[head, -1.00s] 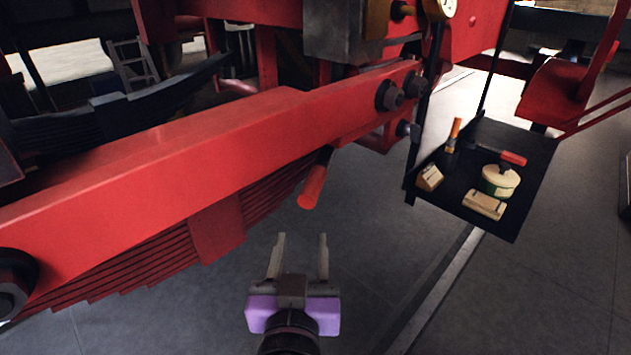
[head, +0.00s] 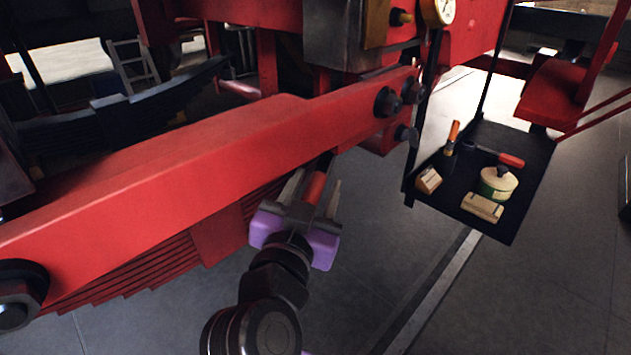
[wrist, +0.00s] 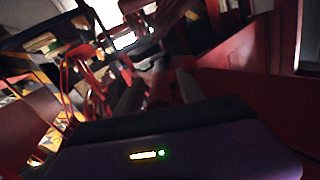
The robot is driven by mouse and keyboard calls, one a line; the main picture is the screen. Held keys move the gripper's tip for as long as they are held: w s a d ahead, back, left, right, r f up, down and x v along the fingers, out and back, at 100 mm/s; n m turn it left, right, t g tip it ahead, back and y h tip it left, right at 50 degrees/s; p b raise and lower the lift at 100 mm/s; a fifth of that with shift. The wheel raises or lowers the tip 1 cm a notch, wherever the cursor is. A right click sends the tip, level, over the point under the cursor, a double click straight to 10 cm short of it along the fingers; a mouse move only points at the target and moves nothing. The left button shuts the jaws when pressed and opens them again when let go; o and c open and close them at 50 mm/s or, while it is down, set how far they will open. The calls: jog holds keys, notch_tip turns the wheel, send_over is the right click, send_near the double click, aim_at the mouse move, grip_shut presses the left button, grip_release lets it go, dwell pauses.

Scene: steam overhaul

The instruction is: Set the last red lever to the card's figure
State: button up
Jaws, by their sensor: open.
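The red lever (head: 315,186) hangs below the long red beam in the head view, with its dark stem (head: 326,163) above the red grip. My gripper (head: 314,188) is open, with one finger on each side of the red grip. I cannot tell whether either finger touches it. The grip's lower end is close to the gripper's palm. The wrist view is dark, and the lever is hard to make out there. No card with a figure can be made out in either view.
The long red beam (head: 190,158) with leaf springs (head: 150,260) runs just left of and above my gripper. A black tray (head: 445,190) with a tin (head: 497,187), brushes and wooden blocks hangs at right. A round gauge (head: 440,10) sits at the top. The floor below is clear.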

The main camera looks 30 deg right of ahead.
jog(key=shift+w+d, duration=0.15)
jog(key=shift+w, duration=0.05)
grip_shut()
dwell(1.4)
